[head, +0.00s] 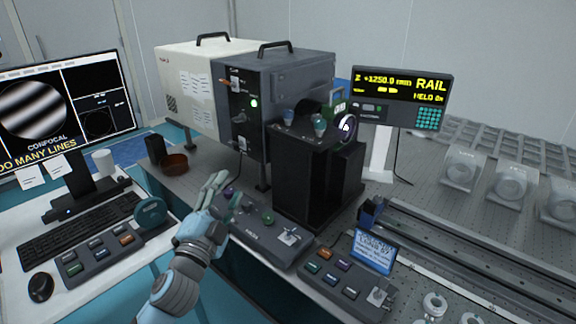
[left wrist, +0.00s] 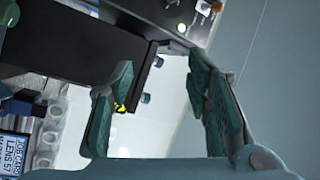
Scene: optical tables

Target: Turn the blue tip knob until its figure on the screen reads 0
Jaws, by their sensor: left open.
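My left gripper (head: 224,195) is open and empty. It hangs over the left end of a dark control box (head: 262,236) on the table. I cannot tell surely which knob is the blue tip one. The left monitor (head: 60,110) shows stripes and "TOO MANY LINES"; its small figures are unreadable. My right gripper is out of view.
A black instrument (head: 300,175) with knobs on top stands right behind the box. A button box (head: 340,280) with a blue display is in front. A brown dish (head: 174,163) and black cup (head: 155,149) lie left. The rail display (head: 402,97) stands behind.

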